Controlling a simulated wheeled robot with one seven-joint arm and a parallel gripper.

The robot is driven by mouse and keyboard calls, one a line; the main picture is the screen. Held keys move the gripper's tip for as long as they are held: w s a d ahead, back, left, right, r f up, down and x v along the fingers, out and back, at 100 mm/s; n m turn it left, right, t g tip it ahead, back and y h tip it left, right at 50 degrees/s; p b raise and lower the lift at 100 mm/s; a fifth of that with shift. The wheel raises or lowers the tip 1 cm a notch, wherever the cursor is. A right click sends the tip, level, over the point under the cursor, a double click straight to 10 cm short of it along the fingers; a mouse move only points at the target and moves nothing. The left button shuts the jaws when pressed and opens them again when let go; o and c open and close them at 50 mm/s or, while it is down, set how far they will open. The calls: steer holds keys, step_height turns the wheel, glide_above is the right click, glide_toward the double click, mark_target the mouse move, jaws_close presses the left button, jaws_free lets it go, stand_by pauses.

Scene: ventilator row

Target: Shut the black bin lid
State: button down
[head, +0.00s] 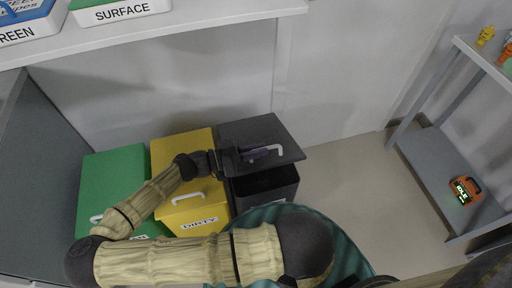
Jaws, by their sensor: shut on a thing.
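The black bin (268,199) stands at the right end of a row of three bins. Its black lid (262,130) is partly open and tilted, and the dark inside of the bin shows below the lid's front edge. A white handle (275,148) is on the lid. My gripper (256,154) is at the lid's front part, shut on the handle. The gripper hides part of the handle, and its fingertips are hard to make out.
A yellow bin (184,149) marked DIRTY and a green bin (115,175) stand to the left, lids shut. A white shelf (235,13) hangs above. A grey rack (432,151) with an orange device (465,190) stands right. Floor (345,190) between is clear.

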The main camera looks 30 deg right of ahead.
steer(key=c, duration=1.5)
jaws_free()
steer(key=shift+a, duration=0.1)
steer(key=w+a, duration=0.3)
steer(key=a, duration=1.4)
steer(key=shift+w+p, duration=0.2)
steer(key=shift+p, duration=0.15)
steer(key=shift+d, duration=0.1)
